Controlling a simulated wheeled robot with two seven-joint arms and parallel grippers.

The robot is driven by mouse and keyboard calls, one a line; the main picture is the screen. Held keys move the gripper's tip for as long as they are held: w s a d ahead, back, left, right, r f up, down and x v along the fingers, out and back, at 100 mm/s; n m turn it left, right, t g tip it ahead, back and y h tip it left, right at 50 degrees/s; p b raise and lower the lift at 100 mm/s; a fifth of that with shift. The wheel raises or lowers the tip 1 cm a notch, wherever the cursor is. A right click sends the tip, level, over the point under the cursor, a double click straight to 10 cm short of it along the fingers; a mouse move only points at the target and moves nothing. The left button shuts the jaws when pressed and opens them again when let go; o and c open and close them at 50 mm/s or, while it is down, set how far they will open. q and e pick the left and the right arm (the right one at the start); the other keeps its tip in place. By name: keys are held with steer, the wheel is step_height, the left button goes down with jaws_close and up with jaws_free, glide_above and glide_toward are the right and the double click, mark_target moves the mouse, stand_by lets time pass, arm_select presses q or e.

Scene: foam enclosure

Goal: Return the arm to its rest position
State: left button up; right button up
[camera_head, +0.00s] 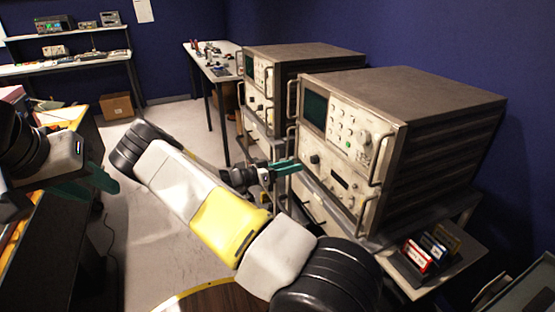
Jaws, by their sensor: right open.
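My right arm (215,205), white with a yellow section, reaches from the bottom right up to the left and bends back to the right. My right gripper (287,168) has teal fingers. It is open with nothing visible between the fingers, and it appears in front of the near instrument (440,98). I cannot tell whether it touches the instrument. My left gripper (98,183) is at the left edge, its teal fingers over the side of the left bench. Their gap is not clear.
A second instrument (305,57) stands behind the near one. A small rack of coloured cards (430,248) sits on the surface at right. A yellow-edged bench (85,128) is at left. A cardboard box (116,106) lies on the open floor at the back.

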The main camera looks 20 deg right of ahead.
steer(key=shift+a, duration=0.15)
stand_by(0.3)
steer(key=s+r+g+y, duration=0.1)
steer(key=s+g+y, duration=0.3)
steer(key=s+y, duration=0.25)
steer(key=s+a+r+n+t+y, duration=0.4)
steer(key=s+a+r+n+y, duration=0.3)
steer(key=r, duration=0.5)
steer(key=s+a+r+n+t+y, duration=0.5)
steer(key=s+a+r, duration=0.6)
steer(key=s, duration=0.3)
steer(key=shift+s+a+r+n+y, duration=0.2)
steer(key=shift+r+n+y, duration=0.35)
steer(key=shift+n+y, duration=0.45)
